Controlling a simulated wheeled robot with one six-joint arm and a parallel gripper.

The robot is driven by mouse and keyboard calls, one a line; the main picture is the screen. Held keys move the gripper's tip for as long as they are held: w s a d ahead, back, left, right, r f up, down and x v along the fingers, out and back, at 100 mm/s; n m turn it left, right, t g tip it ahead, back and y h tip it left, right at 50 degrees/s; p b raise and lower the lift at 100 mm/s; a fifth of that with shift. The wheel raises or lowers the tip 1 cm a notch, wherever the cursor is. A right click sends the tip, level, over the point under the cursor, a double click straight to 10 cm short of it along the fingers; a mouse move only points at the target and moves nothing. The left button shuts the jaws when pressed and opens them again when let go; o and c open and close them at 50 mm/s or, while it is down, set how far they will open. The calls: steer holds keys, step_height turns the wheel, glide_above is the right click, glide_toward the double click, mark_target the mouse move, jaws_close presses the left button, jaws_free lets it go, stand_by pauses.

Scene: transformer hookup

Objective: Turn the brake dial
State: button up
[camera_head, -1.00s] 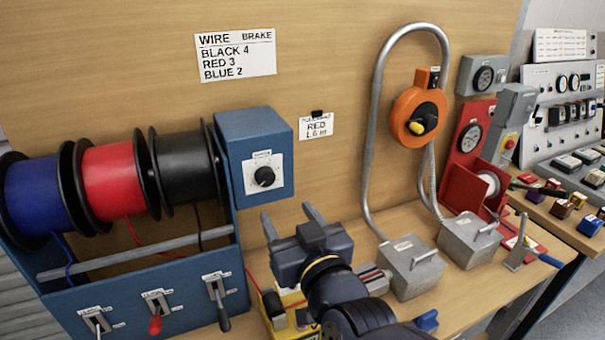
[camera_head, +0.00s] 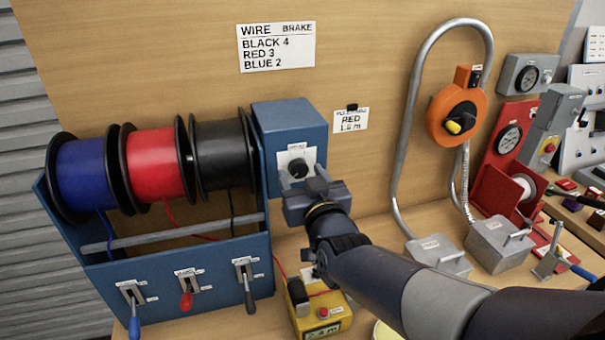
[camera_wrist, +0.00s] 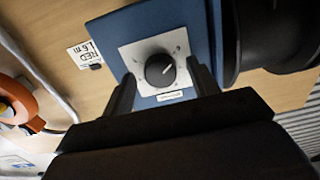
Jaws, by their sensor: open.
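The brake dial (camera_head: 298,168) is a black round knob on a white plate on the front of a blue box (camera_head: 288,118). In the wrist view the dial (camera_wrist: 160,70) has a light pointer line aimed to the upper right. My gripper (camera_head: 305,185) is in front of the box, just below the dial in the head view. In the wrist view its two fingers (camera_wrist: 160,85) are open, one on each side of the dial's plate. The dial lies between and beyond the fingertips, and I see no contact.
Blue, red and black wire spools (camera_head: 222,155) stand left of the box, with several levers (camera_head: 188,285) below. A wall sign (camera_head: 277,47) lists BLACK 4, RED 3, BLUE 2; a smaller note (camera_head: 349,121) reads RED. A yellow device (camera_head: 318,312) sits below my arm.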

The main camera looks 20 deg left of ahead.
steer(key=shift+w, duration=0.1)
steer(key=c, duration=1)
steer(key=shift+f+m+b, duration=0.1)
steer(key=shift+m+b, duration=0.2)
steer(key=shift+b, duration=0.15)
